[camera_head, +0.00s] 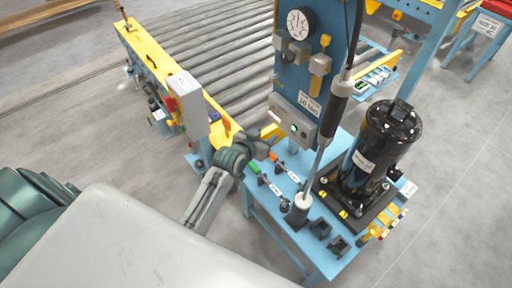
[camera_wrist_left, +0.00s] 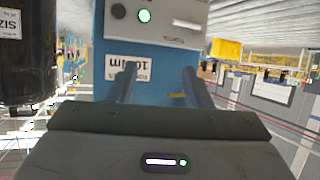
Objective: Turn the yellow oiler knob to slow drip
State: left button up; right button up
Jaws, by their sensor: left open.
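A small yellow knob (camera_head: 325,41) sits on top of a unit with a yellow and grey body (camera_head: 320,65), on the right side of the blue upright panel (camera_head: 312,88) in the head view. I take it for the oiler knob; its setting is too small to read. My left gripper (camera_head: 268,147) is well below the knob, in front of the panel's grey control box (camera_head: 292,122). In the left wrist view its two fingers (camera_wrist_left: 161,85) are apart with nothing between them, facing the blue panel. My right gripper is not in view.
A black compressor (camera_head: 385,150) stands on the blue table right of the panel. A dark hanging tool (camera_head: 336,100) is near the panel's right edge. Green and orange handled tools lie on the table beneath my gripper. A roller conveyor (camera_head: 215,50) runs behind.

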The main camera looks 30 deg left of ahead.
pick_arm(q)
jog(key=shift+s+a+f, duration=0.2)
jog(key=shift+s+f, duration=0.15)
jog(key=shift+f, duration=0.45)
jog(key=shift+s+a+f, duration=0.15)
jog(key=shift+s+f, duration=0.15)
jog(key=shift+f, duration=0.45)
